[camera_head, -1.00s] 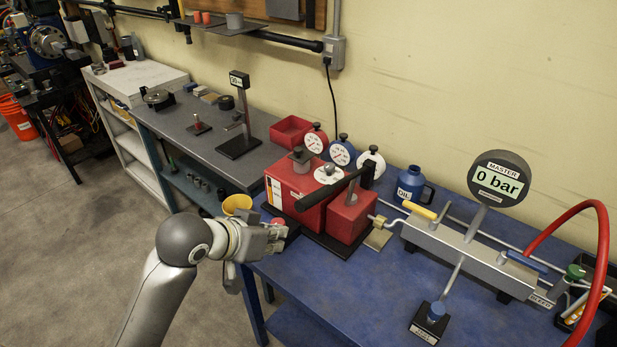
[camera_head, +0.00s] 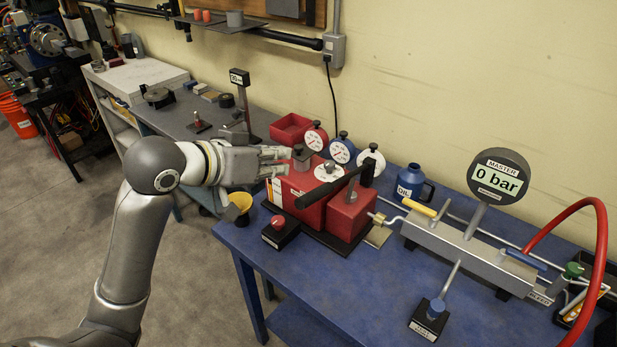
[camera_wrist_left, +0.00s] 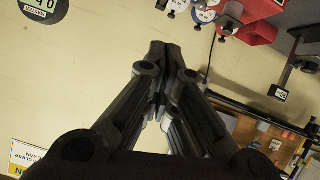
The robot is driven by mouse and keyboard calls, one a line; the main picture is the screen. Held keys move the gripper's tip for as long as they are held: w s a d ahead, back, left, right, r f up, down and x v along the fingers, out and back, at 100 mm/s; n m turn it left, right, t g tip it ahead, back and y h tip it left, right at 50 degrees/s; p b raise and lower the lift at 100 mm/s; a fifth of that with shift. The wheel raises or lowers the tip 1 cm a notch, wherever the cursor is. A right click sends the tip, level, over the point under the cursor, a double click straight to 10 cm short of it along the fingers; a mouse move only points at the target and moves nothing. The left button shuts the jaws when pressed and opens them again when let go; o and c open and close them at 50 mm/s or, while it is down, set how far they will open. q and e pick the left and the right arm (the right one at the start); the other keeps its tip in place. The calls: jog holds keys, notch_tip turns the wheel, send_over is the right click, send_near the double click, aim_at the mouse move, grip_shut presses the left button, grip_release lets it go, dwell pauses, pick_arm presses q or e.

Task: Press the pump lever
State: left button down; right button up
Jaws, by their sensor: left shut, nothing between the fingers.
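The red pump (camera_head: 349,214) stands on a black base on the blue bench. Its lever is a long black bar (camera_head: 322,192) that slopes from upper right to lower left over the pump's front. My left gripper (camera_head: 289,160) is shut and empty. In the head view its tips are over the left part of the pump, near the grey fitting on top, left of the lever; I cannot tell whether they touch. The shut fingers also show in the left wrist view (camera_wrist_left: 170,62). The lever cannot be made out in that view. My right gripper is not in view.
A red-button box (camera_head: 280,230) sits at the pump's left front. Small gauges (camera_head: 342,150) stand behind the pump. The master gauge (camera_head: 498,174) reads 0 bar. The bench front (camera_head: 350,285) is clear.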

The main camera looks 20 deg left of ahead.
pick_arm(q)
jog(key=w+d+f+p, duration=0.1)
jog(key=w+f, duration=0.1)
jog(key=w+d+f+p, duration=0.1)
jog(key=w+f, duration=0.1)
jog(key=f, duration=0.1)
jog(key=w+d+f+p, duration=0.1)
jog(key=w+f+p, duration=0.1)
jog(key=shift+w+d+f, duration=0.2)
jog(key=shift+w+d, duration=0.15)
jog(key=shift+w, duration=0.05)
jog(key=shift+s+f, duration=0.2)
jog(key=shift+f, duration=0.25)
jog(key=shift+w, duration=0.1)
